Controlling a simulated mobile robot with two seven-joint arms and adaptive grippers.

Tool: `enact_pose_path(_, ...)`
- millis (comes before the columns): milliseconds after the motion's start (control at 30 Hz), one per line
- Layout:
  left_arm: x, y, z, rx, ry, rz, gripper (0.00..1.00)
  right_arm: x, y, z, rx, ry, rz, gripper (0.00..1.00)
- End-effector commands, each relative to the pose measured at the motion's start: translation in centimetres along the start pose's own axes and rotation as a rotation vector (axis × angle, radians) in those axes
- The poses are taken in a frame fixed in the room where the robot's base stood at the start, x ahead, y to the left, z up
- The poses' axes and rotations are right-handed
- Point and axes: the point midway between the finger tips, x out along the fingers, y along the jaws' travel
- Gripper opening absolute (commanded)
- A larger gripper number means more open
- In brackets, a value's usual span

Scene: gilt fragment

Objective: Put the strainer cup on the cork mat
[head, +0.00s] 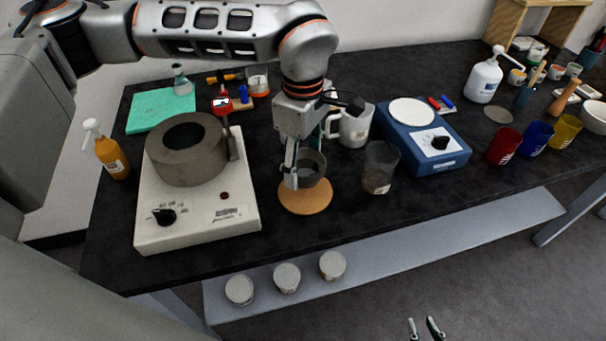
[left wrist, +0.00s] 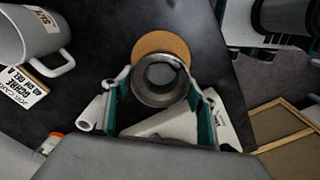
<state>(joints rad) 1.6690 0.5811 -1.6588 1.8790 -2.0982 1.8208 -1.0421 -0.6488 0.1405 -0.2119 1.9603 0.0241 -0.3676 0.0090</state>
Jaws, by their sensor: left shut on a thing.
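The strainer cup (head: 313,167) is a small dark grey metal cup, held upright or nearly so in my left gripper (head: 298,172). In the left wrist view the cup (left wrist: 160,82) sits between the two fingers, its round opening facing the camera. The cork mat (head: 306,203) is a round tan disc on the black table. The cup is over the mat's back part in the head view; whether it touches the mat is unclear. The mat also shows in the left wrist view (left wrist: 160,39), partly hidden by the cup. My right gripper (head: 425,329) is open and empty at the bottom edge.
A hot plate (head: 205,220) with a thick grey ring (head: 186,168) stands left of the mat. A glass beaker (head: 379,168) and a blue scale (head: 440,155) stand to the right. A white mug (head: 355,128) is behind. The table's front edge is close in front.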

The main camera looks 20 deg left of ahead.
Motion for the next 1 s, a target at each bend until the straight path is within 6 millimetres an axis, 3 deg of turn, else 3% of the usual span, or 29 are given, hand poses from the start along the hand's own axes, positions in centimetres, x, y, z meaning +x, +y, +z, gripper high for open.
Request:
enact_pose_path(300, 4.0, -0.1, 0.0, -0.001, -0.001, -0.005, 0.38, 0.0, 0.0, 0.1, 0.000, 0.000, 0.000, 0.23)
enact_pose_path(700, 4.5, -0.1, 0.0, 0.000, 0.000, -0.003, 0.38, 0.1, -0.1, 0.2, 0.001, 0.000, -0.001, 0.23)
enact_pose_path(733, 4.5, -0.1, 0.0, 0.000, 0.000, -0.003, 0.60, 0.1, -0.1, 0.2, 0.001, 0.000, -0.001, 0.23)
enact_pose_path(800, 4.4, -0.1, 0.0, 0.000, 0.000, -0.002, 0.74, 0.1, -0.1, 0.1, 0.001, 0.000, -0.001, 0.23)
enact_pose_path(1000, 4.4, -0.1, 0.0, 0.000, 0.000, -0.002, 0.74, 0.1, -0.1, 0.1, 0.001, 0.001, -0.001, 0.23)
